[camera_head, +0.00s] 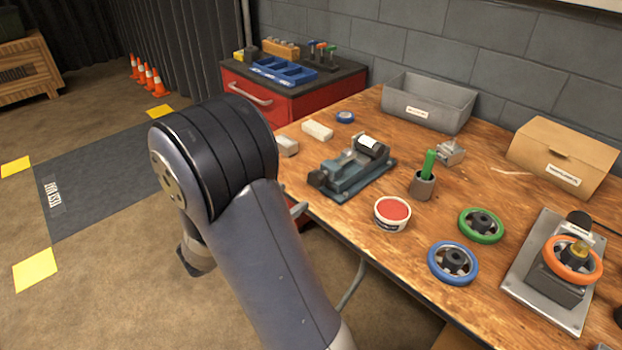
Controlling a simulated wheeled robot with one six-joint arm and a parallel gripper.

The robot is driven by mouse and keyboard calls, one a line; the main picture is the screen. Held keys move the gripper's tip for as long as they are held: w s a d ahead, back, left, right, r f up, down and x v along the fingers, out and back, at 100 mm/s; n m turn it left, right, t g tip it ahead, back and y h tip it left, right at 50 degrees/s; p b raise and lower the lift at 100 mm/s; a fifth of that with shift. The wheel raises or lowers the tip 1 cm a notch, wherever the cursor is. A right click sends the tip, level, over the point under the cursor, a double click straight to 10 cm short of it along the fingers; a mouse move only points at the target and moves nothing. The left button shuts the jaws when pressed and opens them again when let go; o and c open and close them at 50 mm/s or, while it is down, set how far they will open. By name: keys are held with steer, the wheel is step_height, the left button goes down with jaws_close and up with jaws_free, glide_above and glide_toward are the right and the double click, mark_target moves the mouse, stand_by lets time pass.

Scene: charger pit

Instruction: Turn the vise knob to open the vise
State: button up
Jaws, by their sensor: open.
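The vise (345,181) is a teal-blue metal block on the near left part of the wooden workbench. A dark knob (317,180) sits at its left end, on the side facing my arm. A dark cylinder with a white label (371,147) lies at the vise's far right end; I cannot tell if the jaws grip it. My arm fills the lower left of the head view, left of the bench and apart from the knob. I cannot make out my gripper's fingers; the arm's own links hide that end.
Near the vise are a red-topped tub (392,214), a cup with a green handle (422,187) and pale blocks (317,130). A grey bin (428,103) and cardboard box (562,157) stand behind.

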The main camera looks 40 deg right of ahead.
mark_target(313, 182)
steer(key=d, duration=0.6)
steer(key=w+d, duration=0.1)
steer(key=d, duration=0.2)
steer(key=shift+d+p, duration=0.3)
steer(key=shift+c, duration=0.3)
steer(key=c, duration=0.9)
